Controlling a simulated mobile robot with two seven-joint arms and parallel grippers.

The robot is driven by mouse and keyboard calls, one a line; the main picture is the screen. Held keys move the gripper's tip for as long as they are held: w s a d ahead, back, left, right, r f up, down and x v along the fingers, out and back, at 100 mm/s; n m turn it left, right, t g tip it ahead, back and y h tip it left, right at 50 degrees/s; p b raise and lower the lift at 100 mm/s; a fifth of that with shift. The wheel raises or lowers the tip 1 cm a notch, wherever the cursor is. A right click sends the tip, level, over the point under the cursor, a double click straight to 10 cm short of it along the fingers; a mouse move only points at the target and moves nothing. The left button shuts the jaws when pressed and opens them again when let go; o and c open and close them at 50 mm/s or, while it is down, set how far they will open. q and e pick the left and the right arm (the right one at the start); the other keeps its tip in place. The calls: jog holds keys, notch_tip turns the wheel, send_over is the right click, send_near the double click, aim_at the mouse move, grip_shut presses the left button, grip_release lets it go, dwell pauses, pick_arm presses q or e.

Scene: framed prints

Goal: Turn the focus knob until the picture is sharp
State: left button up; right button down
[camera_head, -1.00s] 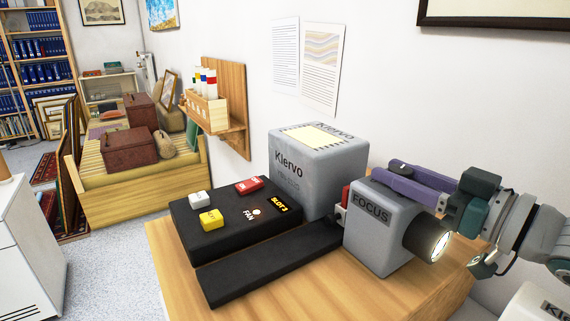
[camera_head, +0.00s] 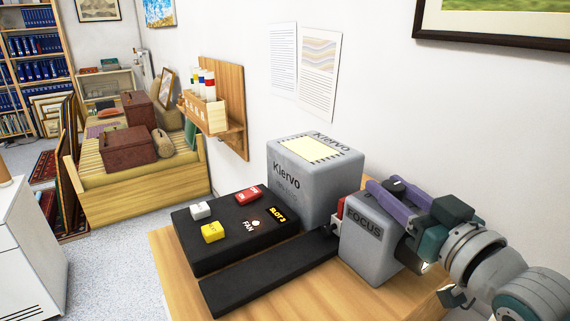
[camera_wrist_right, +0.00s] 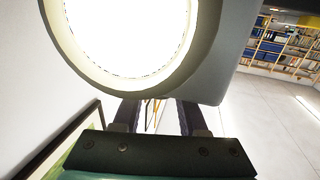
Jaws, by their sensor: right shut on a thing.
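The projector's grey housing marked FOCUS (camera_head: 368,240) stands on the wooden table in the head view. A dark round knob (camera_head: 397,186) sits on its top. The purple fingers of my right gripper (camera_head: 388,195) lie on either side of this knob and are shut on it. The lens on the housing's front is mostly hidden behind my gripper; a bright sliver shows. The wrist view shows the glowing lens (camera_wrist_right: 130,30) up close, with the fingers (camera_wrist_right: 157,112) below it and the knob out of sight. The projected picture is in no view. My left gripper is not in view.
A grey Klervo box (camera_head: 312,185) and a black control panel (camera_head: 235,232) with coloured blocks stand left of the housing. A wooden rack (camera_head: 220,113) hangs on the wall. A framed print (camera_head: 490,40) hangs at upper right. Bare table (camera_head: 345,295) lies in front.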

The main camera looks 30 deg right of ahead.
jog(key=shift+m+g+h, duration=0.4)
jog(key=shift+m+h, duration=0.7)
jog(key=shift+h, duration=0.6)
jog(key=shift+c, duration=2.2)
grip_release()
jog(key=v, duration=1)
jog(key=shift+a, duration=0.15)
